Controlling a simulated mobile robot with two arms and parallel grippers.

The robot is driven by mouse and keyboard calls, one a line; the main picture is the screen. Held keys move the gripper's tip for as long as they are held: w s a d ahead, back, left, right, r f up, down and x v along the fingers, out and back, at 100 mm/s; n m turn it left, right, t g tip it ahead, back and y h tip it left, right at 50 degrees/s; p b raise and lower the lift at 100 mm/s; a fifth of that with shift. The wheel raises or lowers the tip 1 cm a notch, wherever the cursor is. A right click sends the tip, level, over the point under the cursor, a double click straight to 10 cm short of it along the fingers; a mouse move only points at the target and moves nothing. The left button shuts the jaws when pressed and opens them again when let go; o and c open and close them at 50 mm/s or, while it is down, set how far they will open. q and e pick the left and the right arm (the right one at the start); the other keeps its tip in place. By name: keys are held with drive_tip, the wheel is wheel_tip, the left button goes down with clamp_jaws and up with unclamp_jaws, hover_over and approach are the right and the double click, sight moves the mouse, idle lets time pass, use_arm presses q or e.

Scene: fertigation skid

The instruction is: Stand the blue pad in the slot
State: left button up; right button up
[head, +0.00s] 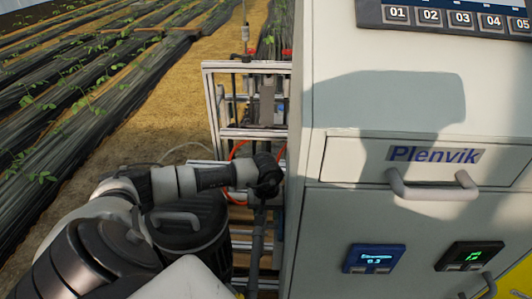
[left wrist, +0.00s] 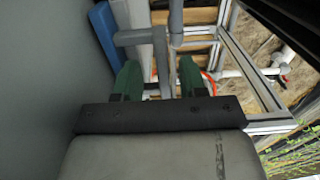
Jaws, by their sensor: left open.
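A flat blue piece (left wrist: 103,35), which looks like the blue pad, shows at the upper left of the left wrist view, close to a grey wall. It stands to the left of and beyond my left gripper (left wrist: 158,78), and the fingers do not touch it. The two green fingers are apart, with a grey pipe showing between and beyond them. In the head view my left gripper (head: 268,178) is at the cabinet's left edge, its fingers not clearly visible. I cannot make out the slot. My right gripper is out of view.
The tall pale cabinet (head: 340,225) fills the right, with a handled drawer (head: 350,160) and a small blue display (head: 373,258). An aluminium frame with pipes (head: 250,133) stands behind my left arm. Grey pipes (left wrist: 176,30) rise beyond the fingers. Crop rows lie at the left.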

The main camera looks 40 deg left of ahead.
use_arm(q)
wheel_tip(320, 180, up, 11)
idle(0.4)
drive_tip(key=shift+f, duration=0.2)
idle(0.4)
